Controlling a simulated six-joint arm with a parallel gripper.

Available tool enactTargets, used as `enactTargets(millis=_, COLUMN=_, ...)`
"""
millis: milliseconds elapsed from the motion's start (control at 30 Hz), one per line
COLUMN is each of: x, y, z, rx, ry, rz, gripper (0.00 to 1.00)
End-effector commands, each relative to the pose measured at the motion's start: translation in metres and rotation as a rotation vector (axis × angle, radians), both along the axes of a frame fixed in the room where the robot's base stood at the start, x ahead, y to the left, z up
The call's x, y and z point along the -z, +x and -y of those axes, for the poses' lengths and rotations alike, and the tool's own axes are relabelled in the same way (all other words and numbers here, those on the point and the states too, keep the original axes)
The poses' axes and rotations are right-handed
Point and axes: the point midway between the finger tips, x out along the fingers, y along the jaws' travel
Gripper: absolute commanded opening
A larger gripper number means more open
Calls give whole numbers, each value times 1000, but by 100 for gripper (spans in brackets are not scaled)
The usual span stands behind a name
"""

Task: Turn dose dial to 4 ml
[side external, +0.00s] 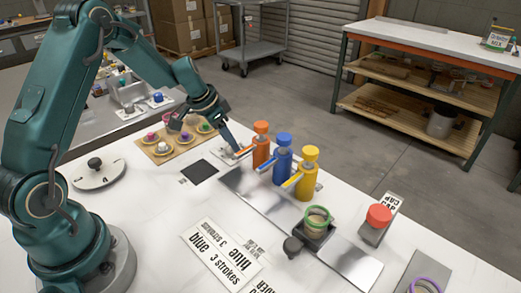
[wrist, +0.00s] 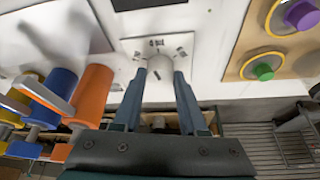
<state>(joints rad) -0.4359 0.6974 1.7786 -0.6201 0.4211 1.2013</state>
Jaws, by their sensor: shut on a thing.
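The dose dial is a pale square plate (wrist: 128,45) with a light grey round knob (wrist: 160,64) in the wrist view. Dark marks stand around the knob, too small and blurred to read. My gripper (wrist: 160,75) has its two blue-grey fingers on either side of the knob and is shut on it. In the side external view my gripper (side external: 238,152) reaches down to the table just left of the orange bottle (side external: 261,146), and the dial is mostly hidden there. I cannot tell which value the knob points to.
Blue (side external: 282,163) and yellow (side external: 306,178) bottles stand beside the orange one, close to my gripper. A wooden board with small cups (side external: 160,157) and a black pad (side external: 200,171) lie to the left. A round white disc with a black knob (side external: 95,164) sits farther left.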

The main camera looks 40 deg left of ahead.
Motion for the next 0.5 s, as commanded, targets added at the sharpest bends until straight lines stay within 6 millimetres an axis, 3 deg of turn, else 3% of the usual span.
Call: enactTargets(millis=500, x=1, y=-1, z=-2, rx=220, ry=0, rz=-4, gripper=0)
